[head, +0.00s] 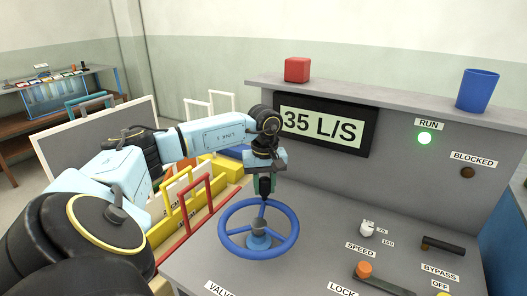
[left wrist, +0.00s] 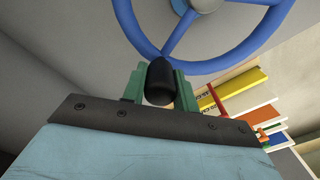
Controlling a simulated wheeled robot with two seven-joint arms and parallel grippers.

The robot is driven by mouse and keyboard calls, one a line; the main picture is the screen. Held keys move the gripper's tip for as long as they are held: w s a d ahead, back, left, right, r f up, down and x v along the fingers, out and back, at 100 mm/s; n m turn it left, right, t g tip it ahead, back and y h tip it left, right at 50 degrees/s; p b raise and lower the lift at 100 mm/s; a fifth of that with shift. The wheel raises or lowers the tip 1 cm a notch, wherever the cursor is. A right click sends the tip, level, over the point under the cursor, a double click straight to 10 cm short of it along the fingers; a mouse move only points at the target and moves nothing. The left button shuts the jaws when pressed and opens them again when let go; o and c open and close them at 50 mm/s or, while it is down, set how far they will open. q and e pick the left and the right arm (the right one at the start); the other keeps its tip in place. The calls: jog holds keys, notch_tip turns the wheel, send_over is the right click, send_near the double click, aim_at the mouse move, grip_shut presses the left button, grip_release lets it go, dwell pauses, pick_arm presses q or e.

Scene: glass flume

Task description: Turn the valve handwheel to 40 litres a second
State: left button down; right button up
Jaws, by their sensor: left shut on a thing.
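The blue valve handwheel (head: 229,240) lies on the sloped grey console, with spokes to a central hub. Its rim and spokes also show at the top of the left wrist view (left wrist: 226,66). A black knob (left wrist: 160,84) stands at the wheel's rim. My left gripper (head: 265,188) comes down from above at the wheel's far side. Its green fingers in the left wrist view (left wrist: 160,88) are shut on the black knob. The display (head: 322,126) reads 35 L/S. My right gripper is not in view.
The green RUN lamp (head: 424,138) is lit and the BLOCKED lamp (head: 467,172) is dark. A SPEED knob (head: 367,229), a BYPASS lever (head: 443,246) and an orange-tipped LOCK lever (head: 385,285) sit right of the wheel. A red block (head: 297,69) and blue cup (head: 478,90) stand on the ledge.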

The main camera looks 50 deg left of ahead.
pick_arm(q)
jog(key=shift+d, duration=0.15)
jog(key=c, duration=1.1)
grip_release()
jog(key=shift+r, duration=0.2)
notch_tip(320, 180, up, 13)
jog(key=p, duration=0.1)
